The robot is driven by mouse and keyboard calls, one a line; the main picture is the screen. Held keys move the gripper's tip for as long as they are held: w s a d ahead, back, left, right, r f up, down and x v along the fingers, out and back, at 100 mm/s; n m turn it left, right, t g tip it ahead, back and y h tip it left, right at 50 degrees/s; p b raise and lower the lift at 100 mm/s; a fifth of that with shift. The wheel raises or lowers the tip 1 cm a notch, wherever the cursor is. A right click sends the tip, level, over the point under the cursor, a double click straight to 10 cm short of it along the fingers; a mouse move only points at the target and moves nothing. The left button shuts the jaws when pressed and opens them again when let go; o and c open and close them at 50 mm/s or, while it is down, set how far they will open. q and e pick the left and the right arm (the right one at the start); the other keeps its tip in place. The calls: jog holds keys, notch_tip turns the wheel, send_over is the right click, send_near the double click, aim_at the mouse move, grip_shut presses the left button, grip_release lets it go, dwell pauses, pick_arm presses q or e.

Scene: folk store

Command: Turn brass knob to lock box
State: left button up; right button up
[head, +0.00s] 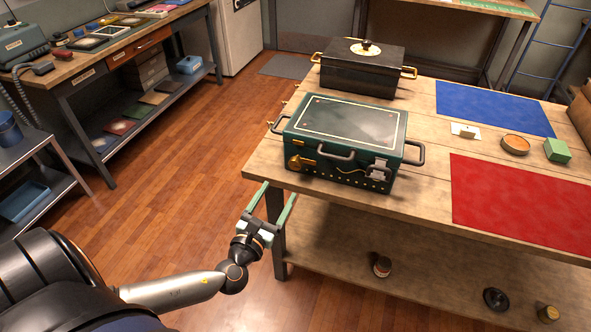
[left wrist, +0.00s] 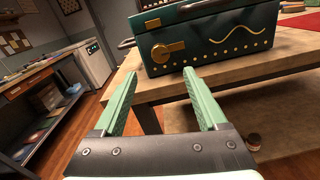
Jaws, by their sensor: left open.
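A dark green box (head: 345,122) with a closed lid sits near the left end of the wooden table. Its front carries a brass knob (head: 301,162) at the left; the knob's lever points sideways. The knob also shows in the left wrist view (left wrist: 166,51), on the front of the box (left wrist: 215,40). My left gripper (head: 275,190) is open and empty, just off the table's left corner, in front of and below the box. Its fingers (left wrist: 160,90) point toward the box and are apart from the knob. My right gripper is not in view.
A black box (head: 362,72) with brass handles stands behind the green one. A blue mat (head: 494,107), a red mat (head: 520,203), a round tin (head: 515,145) and a green block (head: 557,150) lie at right. The table's front edge is close to my gripper.

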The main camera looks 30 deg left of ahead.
aim_at(294, 166)
pick_arm(q)
jog(key=x, duration=1)
jog(key=shift+w, duration=0.2)
grip_shut()
